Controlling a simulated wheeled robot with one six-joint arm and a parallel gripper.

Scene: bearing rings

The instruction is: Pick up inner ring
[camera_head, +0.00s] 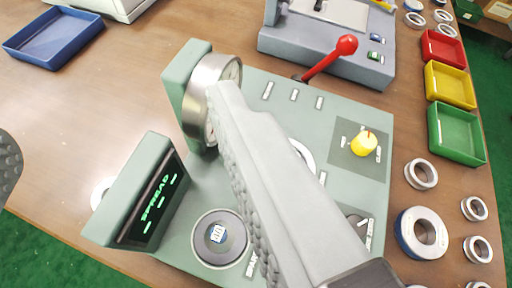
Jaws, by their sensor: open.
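Several metal rings lie on the table at the right, among them a plain silver ring (420,174), a larger ring with a blue edge (404,222) and two smaller rings (475,208) (477,249). I cannot tell which one is the inner ring. A round pale rim (303,153) on the green machine is mostly hidden behind my finger. My gripper (120,135) is open. One long grey finger crosses the picture's middle above the machine panel; the other finger's textured tip shows at the left edge.
A grey machine with a red lever (330,57) stands behind. Red, yellow and green trays (456,133) line the right. A blue tray (55,38) is far left.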

